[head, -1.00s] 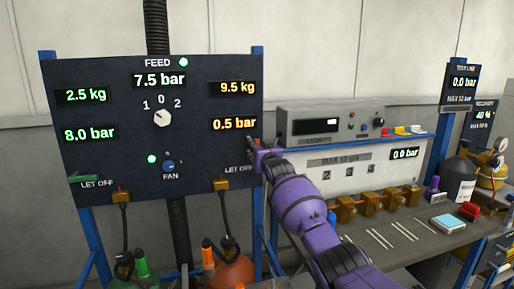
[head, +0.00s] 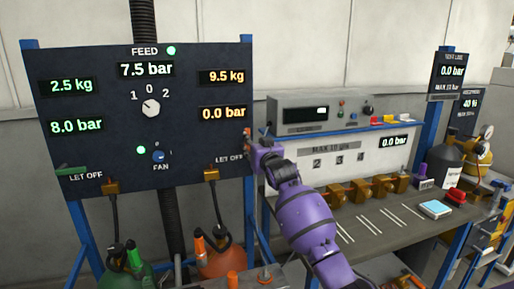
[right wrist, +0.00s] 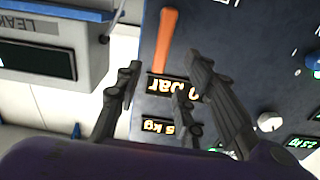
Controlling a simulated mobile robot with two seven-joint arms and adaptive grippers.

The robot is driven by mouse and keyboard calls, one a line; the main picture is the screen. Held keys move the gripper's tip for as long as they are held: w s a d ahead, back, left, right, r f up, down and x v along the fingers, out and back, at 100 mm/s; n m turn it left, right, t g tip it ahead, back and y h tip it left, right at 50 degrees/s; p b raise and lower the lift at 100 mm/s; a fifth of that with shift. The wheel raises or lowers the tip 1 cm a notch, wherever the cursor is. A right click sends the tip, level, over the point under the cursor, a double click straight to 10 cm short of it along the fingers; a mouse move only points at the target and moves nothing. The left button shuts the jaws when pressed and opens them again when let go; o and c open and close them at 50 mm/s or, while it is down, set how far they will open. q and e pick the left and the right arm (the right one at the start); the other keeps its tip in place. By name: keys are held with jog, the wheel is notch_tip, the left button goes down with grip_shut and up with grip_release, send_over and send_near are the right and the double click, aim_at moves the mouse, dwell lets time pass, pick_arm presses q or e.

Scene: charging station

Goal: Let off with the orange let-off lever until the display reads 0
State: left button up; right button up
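The orange display (head: 223,113) on the dark feed panel (head: 100,160) reads 0.0 bar. The orange let-off lever (head: 247,132) is at the panel's right edge, partly hidden in the head view. In the right wrist view the lever (right wrist: 165,40) shows as a long orange handle, and the display (right wrist: 175,88) is upside down. My right gripper (head: 252,147) is close to the lever. Its fingers (right wrist: 165,70) are apart, with the lever appearing between and beyond their tips; I cannot tell whether they touch it. My left gripper is not in view.
A green let-off lever (head: 72,170) sits at the panel's left, under a display reading 8.0 bar (head: 76,125). A bench (head: 375,235) with a leak-test unit (head: 315,113) stands to the right. Orange (head: 222,262) and green (head: 125,274) cylinders stand below the panel.

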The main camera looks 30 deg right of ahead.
jog(key=shift+v, duration=1.45)
jog(key=s+a+f+n+y, duration=0.3)
jog(key=s+a+f+n, duration=0.15)
jog(key=a+f, duration=0.6)
jog(key=s+a+f+g+y+p, duration=0.1)
jog(key=s+a+f, duration=0.2)
jog(key=s+f, duration=0.55)
jog(key=s+a+f+g, duration=0.2)
jog(key=s+a+f, duration=0.2)
jog(key=s+f, duration=0.45)
jog(key=s+a+f+g, duration=0.2)
jog(key=s+f, duration=0.4)
jog(key=s, duration=0.5)
jog(key=s+a+f+g+p, duration=0.1)
jog(key=s+a+f+g, duration=0.1)
jog(key=s+f, duration=0.5)
jog(key=s+a+f+m+g, duration=0.1)
jog(key=s+a+f, duration=0.2)
jog(key=s+f, duration=0.4)
jog(key=s, duration=0.9)
jog(key=shift+s+f+g+y, duration=0.15)
jog(key=shift+s+g+y, duration=0.1)
jog(key=shift+g+y, duration=0.15)
